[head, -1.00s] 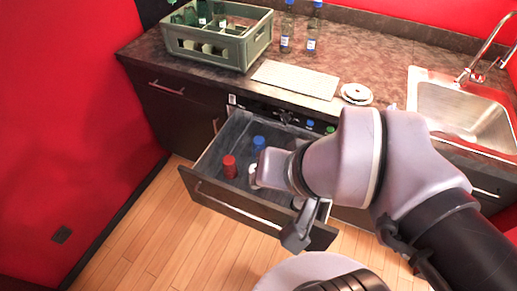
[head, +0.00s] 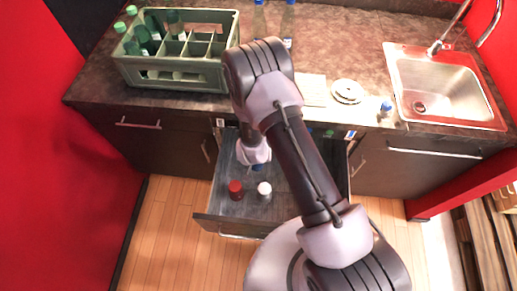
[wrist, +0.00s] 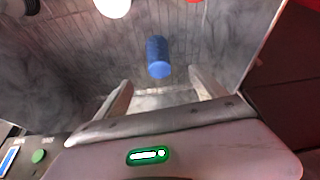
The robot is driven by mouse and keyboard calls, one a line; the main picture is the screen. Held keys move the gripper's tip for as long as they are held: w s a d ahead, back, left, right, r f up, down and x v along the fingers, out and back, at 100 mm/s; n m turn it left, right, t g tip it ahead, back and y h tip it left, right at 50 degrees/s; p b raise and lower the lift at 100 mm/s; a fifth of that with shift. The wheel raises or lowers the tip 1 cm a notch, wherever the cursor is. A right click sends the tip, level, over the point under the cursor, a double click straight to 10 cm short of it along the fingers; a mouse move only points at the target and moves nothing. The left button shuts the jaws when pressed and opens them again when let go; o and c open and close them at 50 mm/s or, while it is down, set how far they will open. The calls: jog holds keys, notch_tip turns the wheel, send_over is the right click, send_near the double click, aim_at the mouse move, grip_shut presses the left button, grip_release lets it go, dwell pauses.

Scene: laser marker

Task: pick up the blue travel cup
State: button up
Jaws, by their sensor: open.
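In the head view only a small blue part of the cup (head: 257,167) shows below my wrist, which hides the rest. My fingertips are hidden there too.
A red cup (head: 235,189) and a white cup (head: 264,189) stand in the drawer (head: 222,182) near its front. A green crate (head: 175,78) with bottles, a white disc (head: 347,91) and a sink (head: 445,85) are on the counter above.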

jog(key=b+x, duration=0.2)
jog(key=x, duration=0.7)
jog(key=shift+s+d+f, duration=0.1)
jog(key=shift+f, duration=0.15)
jog(key=b+x, duration=0.2)
jog(key=x, duration=0.3)
jog(key=shift+w+d+f, duration=0.2)
jog(key=shift+w+f, duration=0.1)
jog(key=shift+r, duration=0.1)
jog(key=shift+r, duration=0.1)
jog(key=c, duration=1.6)
